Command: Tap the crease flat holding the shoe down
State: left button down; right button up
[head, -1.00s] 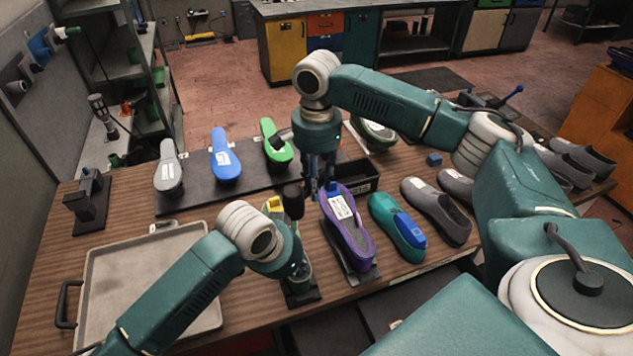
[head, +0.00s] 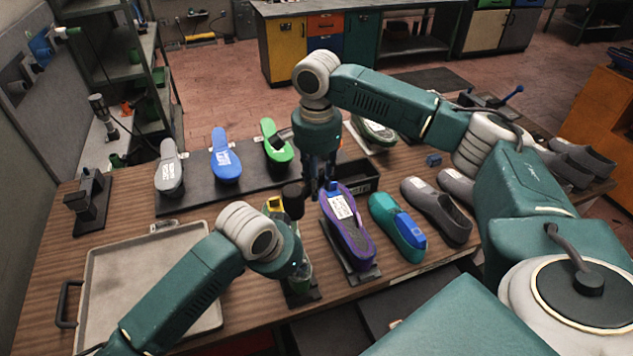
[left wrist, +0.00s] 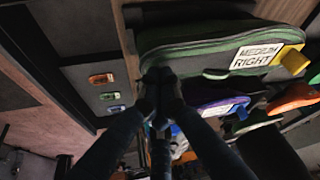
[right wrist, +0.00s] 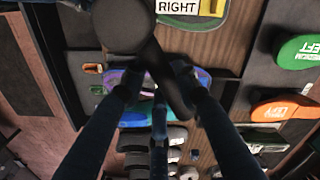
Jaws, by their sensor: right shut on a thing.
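The green shoe (left wrist: 200,55) has a white "MEDIUM RIGHT" label and a yellow tab (head: 274,203). It sits on a dark stand (head: 303,298), mostly hidden by my left arm in the head view. My left gripper (left wrist: 160,78) looks shut, with its tips at the shoe's edge; I cannot tell how firmly they touch. My right gripper (right wrist: 158,78) is shut on the dark handle of a mallet. The round black mallet head (head: 292,196) is beside the yellow tab and label end; whether it touches the shoe is unclear. The crease is not visible.
A purple shoe (head: 350,238) on its stand is close on the right, then a teal shoe (head: 392,222) with a blue block. A black bin (head: 358,180) is behind. A grey tray (head: 100,275) lies left, and colored insoles (head: 226,165) line the back mat.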

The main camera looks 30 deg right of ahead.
pick_arm(q)
jog(key=shift+s+a+f, duration=0.1)
jog(key=shift+a+f, duration=0.1)
jog(key=shift+f, duration=0.1)
